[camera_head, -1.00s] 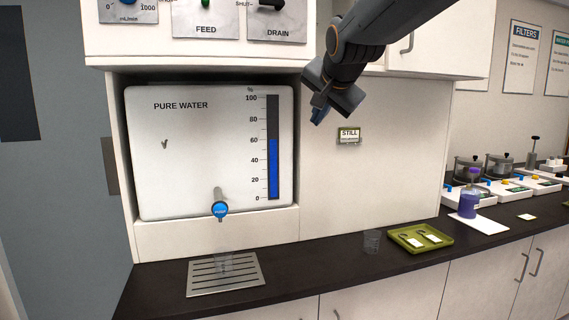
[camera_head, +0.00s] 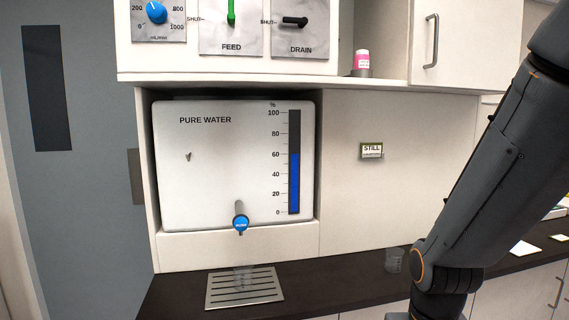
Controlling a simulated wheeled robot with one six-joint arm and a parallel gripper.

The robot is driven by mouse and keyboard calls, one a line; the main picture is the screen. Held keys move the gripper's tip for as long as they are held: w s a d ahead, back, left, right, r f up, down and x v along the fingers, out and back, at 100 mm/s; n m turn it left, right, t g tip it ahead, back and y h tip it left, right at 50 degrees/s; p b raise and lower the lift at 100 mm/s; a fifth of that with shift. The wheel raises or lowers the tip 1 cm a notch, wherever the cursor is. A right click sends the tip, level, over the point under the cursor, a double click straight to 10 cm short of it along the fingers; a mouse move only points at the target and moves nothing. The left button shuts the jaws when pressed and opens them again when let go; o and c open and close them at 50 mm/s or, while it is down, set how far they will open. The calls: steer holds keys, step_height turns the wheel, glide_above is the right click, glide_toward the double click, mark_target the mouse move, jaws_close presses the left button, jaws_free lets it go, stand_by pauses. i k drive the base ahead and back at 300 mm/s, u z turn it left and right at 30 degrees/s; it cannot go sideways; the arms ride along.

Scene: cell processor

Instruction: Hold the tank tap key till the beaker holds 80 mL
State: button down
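The white pure water tank (camera_head: 215,180) sits in a recess of the cabinet, and its blue level bar stands at about 60 percent. The tank tap with its round blue key (camera_head: 241,224) is at the front bottom of the tank. My arm (camera_head: 475,180) fills the right side, bent down toward the counter. My gripper is out of view below the bottom edge.
The metal drip grate (camera_head: 222,292) lies on the dark counter. A second clear beaker (camera_head: 394,260) stands right of it, beside my arm. FEED and DRAIN handles and a blue dial (camera_head: 156,12) are above. A pink-labelled bottle (camera_head: 362,62) stands on the shelf.

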mark_target(241, 223)
steer(key=u, duration=1.2)
